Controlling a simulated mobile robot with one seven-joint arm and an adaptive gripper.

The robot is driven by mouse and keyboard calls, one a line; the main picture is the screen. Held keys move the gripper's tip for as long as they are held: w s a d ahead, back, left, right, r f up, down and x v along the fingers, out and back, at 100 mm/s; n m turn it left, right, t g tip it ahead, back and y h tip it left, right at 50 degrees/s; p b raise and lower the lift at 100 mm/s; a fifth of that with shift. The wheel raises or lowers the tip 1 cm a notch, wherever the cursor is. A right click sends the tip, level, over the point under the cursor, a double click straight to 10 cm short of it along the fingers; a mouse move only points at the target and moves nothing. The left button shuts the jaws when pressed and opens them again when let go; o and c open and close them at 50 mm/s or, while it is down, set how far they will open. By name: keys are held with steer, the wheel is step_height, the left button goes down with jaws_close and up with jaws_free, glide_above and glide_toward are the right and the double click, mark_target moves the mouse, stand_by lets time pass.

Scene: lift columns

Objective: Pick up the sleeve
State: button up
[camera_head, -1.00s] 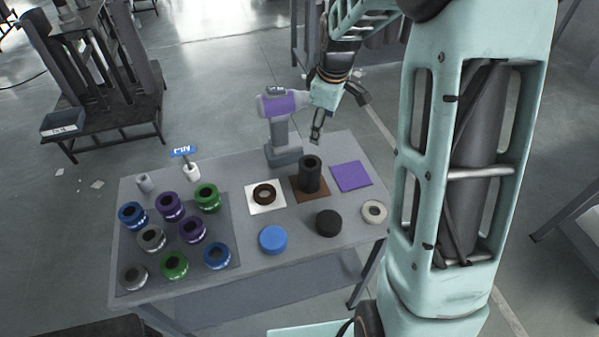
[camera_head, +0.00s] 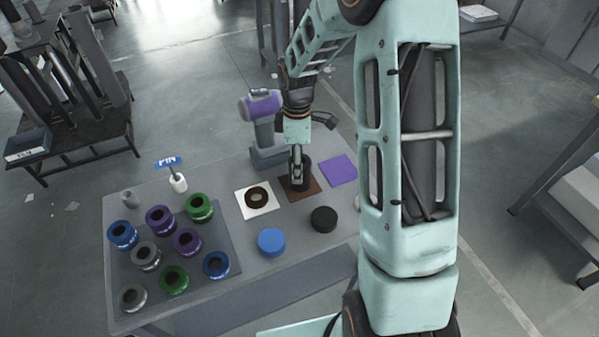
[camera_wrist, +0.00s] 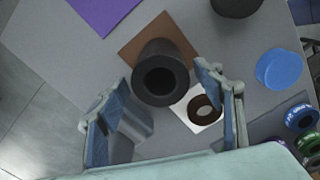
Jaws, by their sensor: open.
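The sleeve is probably the dark hollow cylinder (camera_head: 308,176) standing upright on a brown square (camera_head: 286,184) on the table. In the wrist view the sleeve (camera_wrist: 168,48) shows its open round top toward the camera. My gripper (camera_head: 297,182) is in front of the sleeve in the head view and hides part of it. In the wrist view my gripper (camera_wrist: 162,80) is open, one finger on each side of the sleeve's near end, with gaps on both sides. I cannot tell how far above the rim the fingertips are.
A white square with a dark ring (camera_head: 257,197) lies left of the sleeve, a purple square (camera_head: 338,169) right. A purple-grey drill (camera_head: 262,125) stands behind. Blue (camera_head: 271,242) and black (camera_head: 323,219) discs lie in front. Several coloured rings cover the mat (camera_head: 222,238) at left.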

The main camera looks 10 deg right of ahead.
steer(key=f, duration=0.5)
steer(key=shift+s+d+p, duration=0.2)
steer(key=shift+d+p, duration=0.05)
steer(key=shift+p, duration=0.05)
steer(key=shift+c, duration=0.6)
jaws_close()
steer(key=shift+w+r, duration=0.1)
